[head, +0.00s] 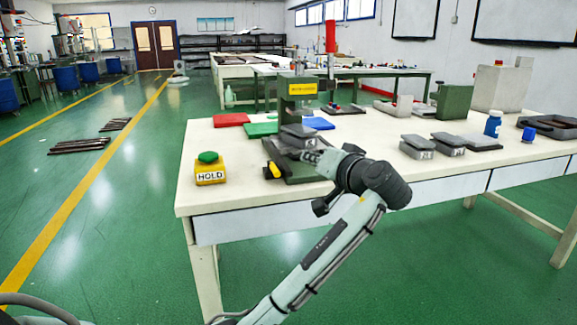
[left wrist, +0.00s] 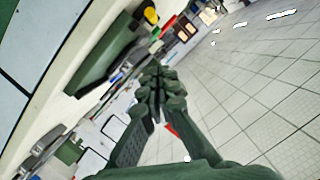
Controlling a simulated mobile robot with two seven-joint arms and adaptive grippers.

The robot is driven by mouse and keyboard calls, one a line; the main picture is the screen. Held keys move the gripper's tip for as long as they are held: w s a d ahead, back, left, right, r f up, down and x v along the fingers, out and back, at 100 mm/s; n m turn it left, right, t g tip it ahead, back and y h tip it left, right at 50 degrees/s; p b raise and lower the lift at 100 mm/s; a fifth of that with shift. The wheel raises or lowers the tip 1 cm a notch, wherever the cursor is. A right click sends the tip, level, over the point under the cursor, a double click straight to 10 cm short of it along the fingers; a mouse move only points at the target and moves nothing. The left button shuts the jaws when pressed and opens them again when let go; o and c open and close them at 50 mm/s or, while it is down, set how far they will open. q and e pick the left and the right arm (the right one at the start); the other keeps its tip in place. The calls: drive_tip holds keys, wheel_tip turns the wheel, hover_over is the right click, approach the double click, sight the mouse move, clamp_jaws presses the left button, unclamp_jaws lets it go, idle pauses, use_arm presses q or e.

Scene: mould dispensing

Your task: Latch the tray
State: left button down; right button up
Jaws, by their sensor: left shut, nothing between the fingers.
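The dispensing station is a green press (head: 303,108) with a yellow label and a red cylinder (head: 331,37) above it. A grey tray or mould (head: 298,130) sits low in the station, above a green base (head: 305,175). A small yellow handle (head: 274,170) sticks out at the base's left front; whether it is the latch I cannot tell. My left gripper (head: 308,156) is in front of the station, partly covering the base. In the left wrist view its fingers (left wrist: 156,82) meet and hold nothing, with a green block (left wrist: 105,58) beyond. Contact with the tray cannot be told. My right gripper is not seen.
A yellow HOLD box (head: 210,174) with a green button stands on the table's left. Grey moulds (head: 417,147) and a blue bottle (head: 493,124) stand to the right.

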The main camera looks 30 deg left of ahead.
use_arm(q)
drive_tip(key=shift+a, duration=0.1)
drive_tip(key=p, duration=0.1)
hover_over(274, 170)
drive_tip(key=w+d, duration=0.2)
drive_tip(key=d, duration=0.2)
wheel_tip(274, 170, down, 2)
drive_tip(key=shift+a+f, duration=0.15)
drive_tip(key=shift+s+a+f+p, duration=0.15)
drive_tip(key=shift+s+f, duration=0.15)
drive_tip(key=shift+f, duration=0.25)
drive_tip(key=shift+s+a+f+p, duration=0.15)
drive_tip(key=shift+s+f, duration=0.1)
drive_tip(key=shift+f, duration=0.3)
drive_tip(key=shift+s+a+f, duration=0.15)
drive_tip(key=shift+s+f, duration=0.1)
drive_tip(key=shift+f, duration=0.25)
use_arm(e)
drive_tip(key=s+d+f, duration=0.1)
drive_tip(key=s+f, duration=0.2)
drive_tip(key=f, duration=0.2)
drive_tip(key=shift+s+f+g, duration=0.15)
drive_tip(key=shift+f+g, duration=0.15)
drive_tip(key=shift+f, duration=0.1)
use_arm(q)
drive_tip(key=shift+w, duration=0.1)
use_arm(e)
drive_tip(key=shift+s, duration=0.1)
